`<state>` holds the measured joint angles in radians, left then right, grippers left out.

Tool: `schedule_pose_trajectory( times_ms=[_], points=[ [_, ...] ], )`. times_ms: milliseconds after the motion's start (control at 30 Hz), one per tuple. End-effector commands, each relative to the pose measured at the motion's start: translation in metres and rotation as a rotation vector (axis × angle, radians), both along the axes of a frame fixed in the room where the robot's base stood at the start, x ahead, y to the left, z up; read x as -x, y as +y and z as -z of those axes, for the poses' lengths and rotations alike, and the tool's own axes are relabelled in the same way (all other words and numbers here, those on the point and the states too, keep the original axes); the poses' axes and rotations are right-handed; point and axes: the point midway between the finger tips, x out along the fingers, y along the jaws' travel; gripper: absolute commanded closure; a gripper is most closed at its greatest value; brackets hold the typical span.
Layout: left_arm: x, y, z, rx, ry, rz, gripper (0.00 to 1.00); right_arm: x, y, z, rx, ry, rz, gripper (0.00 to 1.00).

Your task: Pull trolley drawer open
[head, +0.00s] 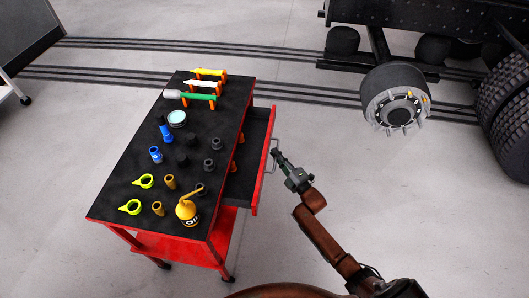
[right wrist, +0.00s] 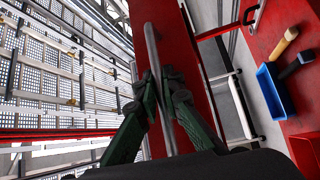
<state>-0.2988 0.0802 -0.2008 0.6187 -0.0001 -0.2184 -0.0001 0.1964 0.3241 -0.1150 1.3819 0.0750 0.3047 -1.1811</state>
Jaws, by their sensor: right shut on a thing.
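The red trolley (head: 160,241) with a black top stands left of centre in the head view. Its drawer (head: 246,185) is pulled out to the right and shows a dark inside with small orange items in it. A grey bar handle (head: 274,150) runs along the drawer's red front; it also shows in the right wrist view (right wrist: 152,50). My right gripper (head: 277,154) is at the handle, and in the right wrist view its fingers (right wrist: 158,88) are shut around the bar. My left gripper is not in view.
Tools, cups and an oil can (head: 187,211) stand on the trolley top. A wheel hub (head: 396,100) and a truck with large tyres (head: 504,105) are at the upper right. The floor right of the drawer is clear.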

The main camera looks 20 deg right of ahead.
Motion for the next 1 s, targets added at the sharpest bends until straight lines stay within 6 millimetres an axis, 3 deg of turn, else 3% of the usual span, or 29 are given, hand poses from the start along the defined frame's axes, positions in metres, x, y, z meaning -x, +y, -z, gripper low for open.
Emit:
schedule_pose_trajectory(
  times_ms=[200,400,967,1000],
  points=[
    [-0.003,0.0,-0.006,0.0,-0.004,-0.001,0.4,0.026,-0.037,0.002,0.003,0.004,0.0,1.0],
    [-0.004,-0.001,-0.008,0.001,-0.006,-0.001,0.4,0.039,-0.057,0.002,0.002,0.005,-0.001,1.0],
    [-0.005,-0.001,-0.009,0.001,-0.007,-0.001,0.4,0.045,-0.066,0.003,0.0,0.004,0.0,1.0],
    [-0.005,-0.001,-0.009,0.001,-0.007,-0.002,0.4,0.045,-0.066,0.003,0.0,0.005,0.0,0.91]
  ],
)
